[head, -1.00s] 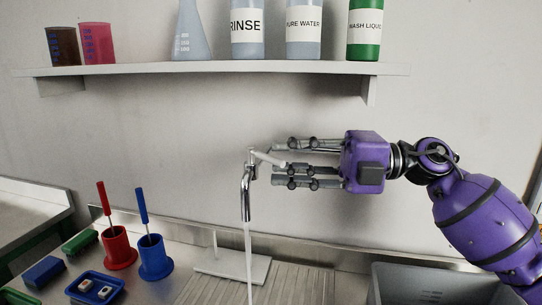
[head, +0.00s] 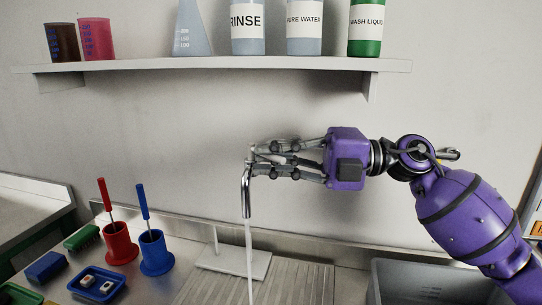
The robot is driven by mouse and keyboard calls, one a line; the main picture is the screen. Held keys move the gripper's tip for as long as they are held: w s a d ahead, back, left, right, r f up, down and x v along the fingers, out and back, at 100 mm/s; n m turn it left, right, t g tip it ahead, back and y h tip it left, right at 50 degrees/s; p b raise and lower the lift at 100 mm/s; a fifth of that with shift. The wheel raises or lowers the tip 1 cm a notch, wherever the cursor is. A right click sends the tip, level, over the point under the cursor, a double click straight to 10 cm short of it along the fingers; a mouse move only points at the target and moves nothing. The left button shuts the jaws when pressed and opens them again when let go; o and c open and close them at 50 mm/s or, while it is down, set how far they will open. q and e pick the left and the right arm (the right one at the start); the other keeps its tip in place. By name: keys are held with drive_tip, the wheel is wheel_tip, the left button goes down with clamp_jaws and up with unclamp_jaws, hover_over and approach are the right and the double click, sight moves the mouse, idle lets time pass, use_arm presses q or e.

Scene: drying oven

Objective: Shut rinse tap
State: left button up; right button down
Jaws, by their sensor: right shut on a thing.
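The rinse tap (head: 246,190) is a chrome spout on the wall in the middle of the head view. A thin stream of water (head: 250,265) runs down from it. My right gripper (head: 262,160) comes in from the right at the top of the tap. Its fingers are closed around the tap's lever, which they mostly hide. My left gripper is not in view.
A shelf (head: 220,67) with bottles and beakers runs above the tap. Below are a white stand (head: 235,262), a ribbed drainboard (head: 300,282) and a grey basin (head: 435,285). Red (head: 118,244) and blue (head: 154,254) holders stand at left.

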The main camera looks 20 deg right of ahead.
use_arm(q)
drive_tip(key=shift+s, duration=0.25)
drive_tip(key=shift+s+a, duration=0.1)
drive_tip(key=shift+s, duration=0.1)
use_arm(e)
drive_tip(key=shift+w+d+n+g+y, duration=0.15)
drive_tip(key=shift+d+n+g+y, duration=0.15)
drive_tip(key=shift+n+g, duration=0.6)
drive_tip(key=shift+w+d+n+g+y, duration=0.15)
drive_tip(key=shift+d+n+g+y, duration=0.25)
drive_tip(key=shift+g, duration=0.8)
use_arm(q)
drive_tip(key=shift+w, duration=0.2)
use_arm(e)
drive_tip(key=shift+a, duration=0.1)
